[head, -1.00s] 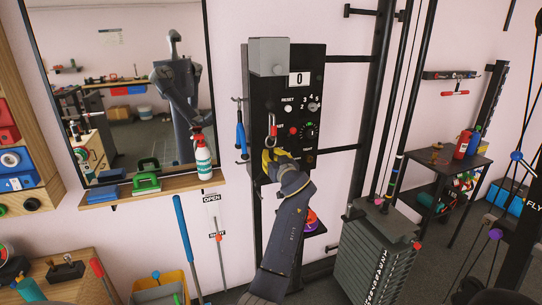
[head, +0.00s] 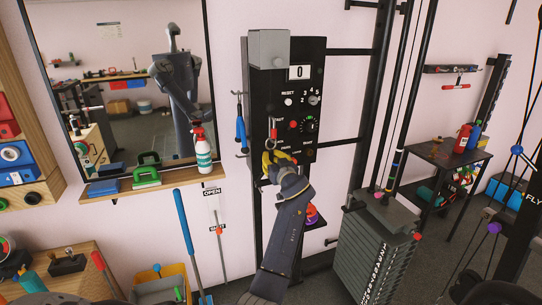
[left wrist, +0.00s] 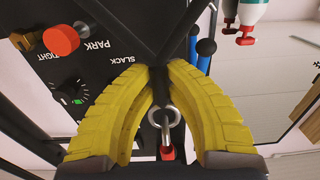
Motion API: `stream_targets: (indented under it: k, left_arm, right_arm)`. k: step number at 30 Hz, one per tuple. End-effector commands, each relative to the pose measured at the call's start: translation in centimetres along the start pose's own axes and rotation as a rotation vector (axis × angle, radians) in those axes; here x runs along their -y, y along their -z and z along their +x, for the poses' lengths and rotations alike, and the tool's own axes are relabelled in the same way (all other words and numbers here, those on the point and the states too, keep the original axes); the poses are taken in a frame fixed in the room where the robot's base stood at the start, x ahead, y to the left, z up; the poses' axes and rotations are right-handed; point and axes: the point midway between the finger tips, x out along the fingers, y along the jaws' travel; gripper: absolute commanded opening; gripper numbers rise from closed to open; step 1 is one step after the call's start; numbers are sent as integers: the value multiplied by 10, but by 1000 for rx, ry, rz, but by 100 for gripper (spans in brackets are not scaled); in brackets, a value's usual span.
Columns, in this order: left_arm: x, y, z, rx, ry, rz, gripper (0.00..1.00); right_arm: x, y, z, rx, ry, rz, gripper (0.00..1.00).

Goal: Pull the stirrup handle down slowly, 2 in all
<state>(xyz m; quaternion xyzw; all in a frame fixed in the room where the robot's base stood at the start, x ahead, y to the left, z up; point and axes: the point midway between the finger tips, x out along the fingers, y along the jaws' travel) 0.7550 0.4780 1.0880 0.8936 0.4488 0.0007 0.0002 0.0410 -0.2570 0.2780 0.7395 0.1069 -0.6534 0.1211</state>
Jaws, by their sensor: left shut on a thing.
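My left gripper (head: 270,160) is in front of the black wall panel (head: 262,90), below a hanging metal snap hook (head: 274,130). In the left wrist view its yellow fingers (left wrist: 160,75) close together on the dark stirrup handle (left wrist: 182,28), whose two bars spread in a V away from the fingertips. A metal ring (left wrist: 165,114) with a red part shows between the fingers. In the head view the gripper hides most of the handle. The panel's counter (head: 299,73) reads 0. My right gripper is in neither view.
A weight stack (head: 372,262) stands right of the panel. A shelf (head: 180,180) under the mirror carries a spray bottle (head: 202,150). A dark table (head: 440,153) stands further right.

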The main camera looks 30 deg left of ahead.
Motion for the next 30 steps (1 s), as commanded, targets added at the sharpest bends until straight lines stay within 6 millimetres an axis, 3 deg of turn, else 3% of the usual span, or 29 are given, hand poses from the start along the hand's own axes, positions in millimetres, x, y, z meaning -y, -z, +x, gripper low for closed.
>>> stream_targets:
  k: [3,16,23,30]
  left_arm:
    - [0,-13,0,8,-1,5,0]
    - [0,-17,0,6,-1,4,0]
    - [0,-30,0,8,0,5,0]
    - [0,-24,0,6,0,2,0]
  right_arm:
    - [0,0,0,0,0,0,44]
    - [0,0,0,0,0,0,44]
    - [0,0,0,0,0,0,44]
    - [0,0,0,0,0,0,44]
